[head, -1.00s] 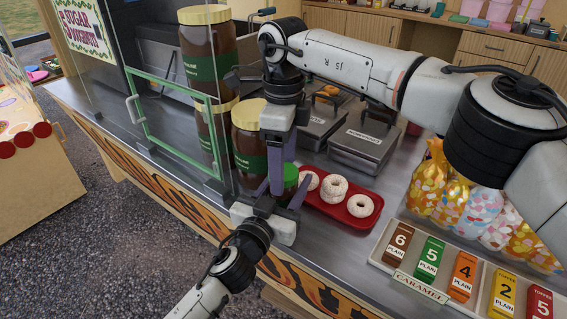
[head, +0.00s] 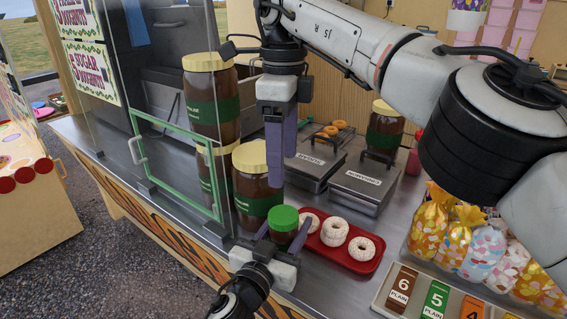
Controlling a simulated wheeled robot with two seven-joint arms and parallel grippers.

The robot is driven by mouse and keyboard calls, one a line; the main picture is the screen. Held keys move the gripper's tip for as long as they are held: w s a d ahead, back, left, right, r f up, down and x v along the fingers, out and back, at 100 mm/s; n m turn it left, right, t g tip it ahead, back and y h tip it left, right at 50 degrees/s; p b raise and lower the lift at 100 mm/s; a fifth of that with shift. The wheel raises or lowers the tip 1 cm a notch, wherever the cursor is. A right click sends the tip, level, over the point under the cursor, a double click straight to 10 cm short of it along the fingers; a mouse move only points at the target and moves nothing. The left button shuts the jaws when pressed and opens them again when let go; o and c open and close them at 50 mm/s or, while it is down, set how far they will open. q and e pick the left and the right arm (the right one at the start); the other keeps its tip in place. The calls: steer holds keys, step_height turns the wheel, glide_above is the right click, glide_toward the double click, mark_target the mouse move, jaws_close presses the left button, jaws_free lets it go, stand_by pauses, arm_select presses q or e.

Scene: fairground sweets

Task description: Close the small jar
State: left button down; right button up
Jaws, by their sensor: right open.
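The small jar (head: 284,236) is brown with a green lid (head: 284,218) sitting on its top. It stands upright at the counter's front edge, left of a red tray. My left gripper (head: 282,232) comes from below with one finger on each side of the jar's body and looks shut on it. The jar's lower part is hidden behind this gripper. My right gripper (head: 279,170) points down above the lid, open and empty, with a clear gap to it. Whether the lid is fully tight cannot be told.
Large brown jars with cream lids (head: 257,190) stand just behind the small jar. The red tray (head: 363,266) holds white ring doughnuts. A glass screen with a green frame (head: 178,205) is at left. Sweet bags (head: 431,222) and price blocks (head: 401,287) are at right.

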mark_target(279, 244)
arm_select(q)
steer(key=c, duration=0.8)
jaws_free()
steer(key=v, duration=1)
steer(key=shift+s, duration=0.2)
